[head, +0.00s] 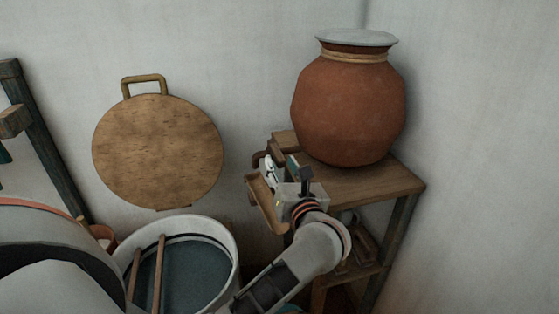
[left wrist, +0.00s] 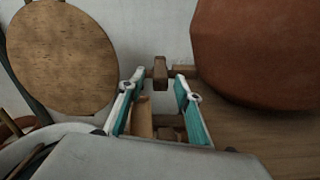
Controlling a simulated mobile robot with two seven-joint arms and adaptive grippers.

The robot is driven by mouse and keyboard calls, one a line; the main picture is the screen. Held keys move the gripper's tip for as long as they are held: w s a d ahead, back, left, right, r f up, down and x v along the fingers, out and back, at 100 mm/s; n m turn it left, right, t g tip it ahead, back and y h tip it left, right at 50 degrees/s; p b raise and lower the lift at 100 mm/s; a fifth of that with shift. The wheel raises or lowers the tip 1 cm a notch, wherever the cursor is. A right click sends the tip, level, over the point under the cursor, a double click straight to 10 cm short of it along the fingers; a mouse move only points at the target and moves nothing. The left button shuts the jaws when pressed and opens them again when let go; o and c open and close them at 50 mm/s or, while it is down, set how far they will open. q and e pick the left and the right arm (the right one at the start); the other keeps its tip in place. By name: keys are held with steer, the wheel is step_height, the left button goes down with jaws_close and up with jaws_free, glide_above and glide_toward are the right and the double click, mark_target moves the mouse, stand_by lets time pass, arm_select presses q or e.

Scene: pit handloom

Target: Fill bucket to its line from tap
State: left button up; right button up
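A round brown clay pot (head: 350,108) stands on a wooden stand (head: 385,187). A dark brown wooden tap-like piece (head: 262,157) sticks out at the stand's left side. It also shows in the left wrist view (left wrist: 160,72), just beyond the fingertips. My left gripper (head: 270,175) is at the stand's left edge, below the pot. Its two teal-padded fingers (left wrist: 157,85) are apart. A tan piece (left wrist: 145,117) shows between them, apparently untouched; I cannot tell what it is. A white tub (head: 228,238) with a dark inside stands at lower left; I see no fill line. My right gripper is not in view.
Two wooden sticks (head: 160,270) lean in the tub. A round wooden board with a handle (head: 157,150) is at the wall. A pale lid (head: 357,38) covers the pot. A dark wooden frame (head: 40,135) stands at far left. Walls close off the back and right.

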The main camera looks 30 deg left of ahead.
mark_target(276, 153)
arm_select(q)
steer(key=shift+x, duration=1.2)
jaws_close()
steer(key=shift+a, duration=0.1)
